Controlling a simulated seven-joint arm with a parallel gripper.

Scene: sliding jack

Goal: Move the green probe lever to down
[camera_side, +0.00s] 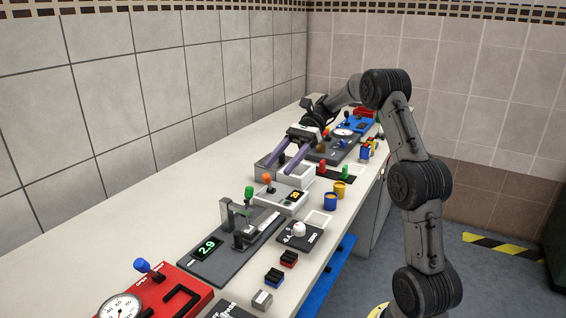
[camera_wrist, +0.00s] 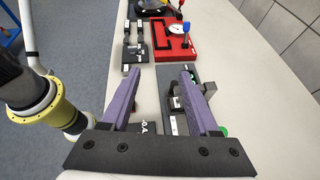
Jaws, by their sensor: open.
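The green probe lever (camera_side: 249,193) shows as a green knob at the top of a probe stand, whose dark base (camera_side: 215,262) carries a display reading 2.9. In the wrist view a bit of green (camera_wrist: 222,131) shows beside the right finger, and the stand's base (camera_wrist: 205,75) lies partly behind that finger. My gripper (camera_side: 279,163) is open and empty, with two long purple fingers. In the side view it hangs above the light grey bins, behind the stand and apart from the lever. In the wrist view the open fingers (camera_wrist: 160,75) spread over the bench.
An orange-knobbed box (camera_side: 280,197) stands just behind the probe stand. A black dial plate (camera_side: 292,240) and blue and yellow cups (camera_side: 335,194) are to its right. A red gauge panel (camera_side: 180,290) is in front. The bench left of the stand is bare up to the tiled wall.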

